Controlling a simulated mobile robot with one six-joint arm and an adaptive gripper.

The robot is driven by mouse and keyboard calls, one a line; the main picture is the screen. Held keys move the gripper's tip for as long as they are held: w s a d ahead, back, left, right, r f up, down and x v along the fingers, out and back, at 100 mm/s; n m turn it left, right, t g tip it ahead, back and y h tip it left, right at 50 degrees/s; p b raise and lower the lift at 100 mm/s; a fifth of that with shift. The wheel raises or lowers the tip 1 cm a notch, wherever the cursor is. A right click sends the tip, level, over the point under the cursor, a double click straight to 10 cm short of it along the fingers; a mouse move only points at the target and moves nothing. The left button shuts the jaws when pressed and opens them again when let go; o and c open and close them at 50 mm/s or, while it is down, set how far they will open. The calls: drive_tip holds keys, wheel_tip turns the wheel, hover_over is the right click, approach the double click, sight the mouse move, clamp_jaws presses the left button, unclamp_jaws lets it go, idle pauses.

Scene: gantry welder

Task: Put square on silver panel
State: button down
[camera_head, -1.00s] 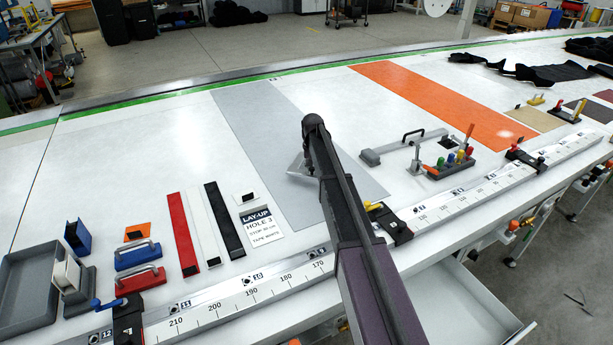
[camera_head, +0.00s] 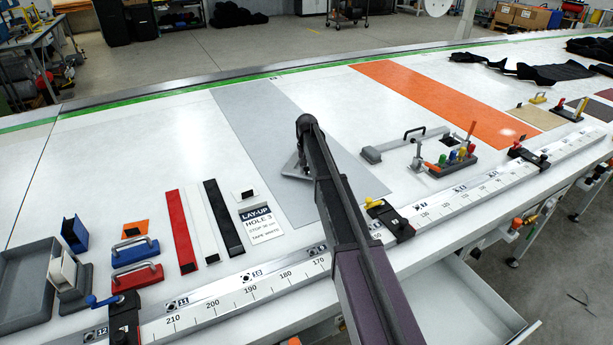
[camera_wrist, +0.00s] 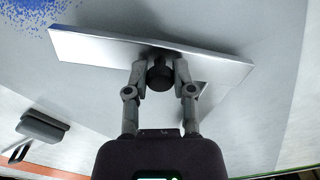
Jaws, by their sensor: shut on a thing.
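The square is a shiny metal plate with a raised straight edge and a black knob. It shows in the wrist view (camera_wrist: 95,47) and partly behind my arm in the head view (camera_head: 292,167). My gripper (camera_wrist: 161,72) is shut on the square's black knob, one finger on each side. In the head view my gripper's fingers are hidden by my arm. The silver panel (camera_head: 245,105) is a long flat grey strip lying across the white table. The square is over the near half of the panel; I cannot tell whether it touches it.
Left of the panel are a lay-up card (camera_head: 260,225), black, white and red strips, handled blocks and a grey tray (camera_head: 25,290). To the right are a handled grey bar (camera_head: 400,145), a tool rack (camera_head: 450,162) and an orange panel (camera_head: 430,100). A ruler rail (camera_head: 250,295) runs along the front edge.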

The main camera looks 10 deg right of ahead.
drive_tip(key=shift+f+b, duration=0.45)
drive_tip(key=shift+f, duration=0.25)
drive_tip(key=shift+f, duration=0.1)
drive_tip(key=shift+c, duration=2.3)
unclamp_jaws()
drive_tip(key=shift+r, duration=0.2)
wheel_tip(320, 180, up, 12)
drive_tip(key=p, duration=1.2)
drive_tip(key=s+d+n, duration=0.2)
drive_tip(key=s, duration=3.8)
drive_tip(key=shift+s+d, duration=0.15)
drive_tip(key=shift+f, duration=0.1)
